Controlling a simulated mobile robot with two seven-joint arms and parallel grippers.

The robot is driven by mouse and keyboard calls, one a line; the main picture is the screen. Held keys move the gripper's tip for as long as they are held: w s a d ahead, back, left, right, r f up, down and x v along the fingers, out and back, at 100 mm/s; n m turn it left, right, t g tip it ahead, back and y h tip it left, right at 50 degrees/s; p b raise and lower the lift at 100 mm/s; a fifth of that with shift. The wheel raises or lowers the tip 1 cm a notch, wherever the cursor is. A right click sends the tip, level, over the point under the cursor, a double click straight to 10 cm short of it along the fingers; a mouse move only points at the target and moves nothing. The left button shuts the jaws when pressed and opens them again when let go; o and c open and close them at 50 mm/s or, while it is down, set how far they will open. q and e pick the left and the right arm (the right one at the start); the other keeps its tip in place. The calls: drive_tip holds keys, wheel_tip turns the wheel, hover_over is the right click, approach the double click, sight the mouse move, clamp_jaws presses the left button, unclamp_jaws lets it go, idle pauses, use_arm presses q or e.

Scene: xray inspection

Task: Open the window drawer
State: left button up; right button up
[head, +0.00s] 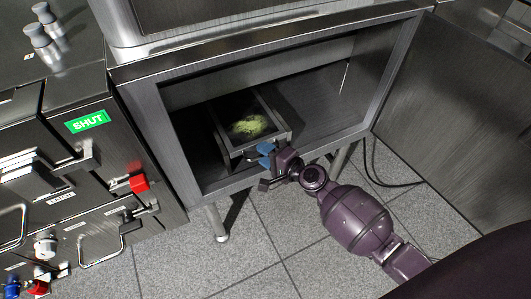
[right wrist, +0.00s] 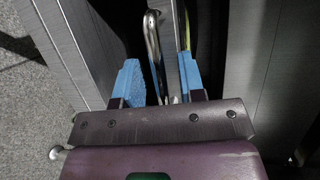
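The window drawer (head: 238,154) is a grey metal box with a pale green clump (head: 249,125) inside. It sits in an open metal cabinet, its front end close to the opening. My right gripper (head: 266,154) is at the drawer's front end, its blue fingertips pointing toward it. In the right wrist view, a curved metal handle (right wrist: 153,48) stands between the two blue fingertips of my right gripper (right wrist: 160,84). The fingers are apart, with visible space between them; a firm hold on the handle does not show. My left gripper is not in view.
The cabinet frame (head: 390,78) surrounds the opening, and a large metal panel (head: 458,110) stands at its right. A panel with a green "SHUT" label (head: 87,122) and a red knob (head: 139,183) is at left.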

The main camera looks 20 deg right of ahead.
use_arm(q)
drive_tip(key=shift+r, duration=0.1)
use_arm(e)
drive_tip(key=shift+c, duration=0.5)
clamp_jaws()
drive_tip(key=shift+s, duration=0.1)
